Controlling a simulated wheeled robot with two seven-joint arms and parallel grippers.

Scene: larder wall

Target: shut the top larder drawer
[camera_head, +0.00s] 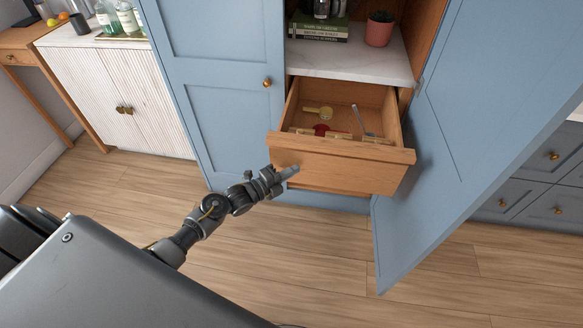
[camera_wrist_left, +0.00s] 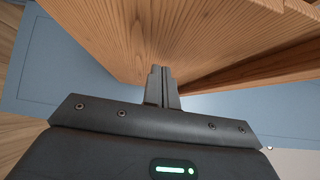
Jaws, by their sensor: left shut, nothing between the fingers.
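The top larder drawer (camera_head: 345,163) is wooden and stands pulled out below a pale shelf, with a few utensils inside. My left gripper (camera_head: 289,172) is shut and empty at the left part of the drawer front. In the left wrist view its closed fingers (camera_wrist_left: 161,82) point at the wooden drawer (camera_wrist_left: 130,40), very near it; I cannot tell whether they touch. My right gripper is not in view.
A blue larder door (camera_head: 470,120) stands open on the right. A closed blue door (camera_head: 230,110) with a brass knob is on the left. The shelf (camera_head: 350,58) above holds books and a potted plant (camera_head: 379,29). The wooden floor (camera_head: 300,245) in front is clear.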

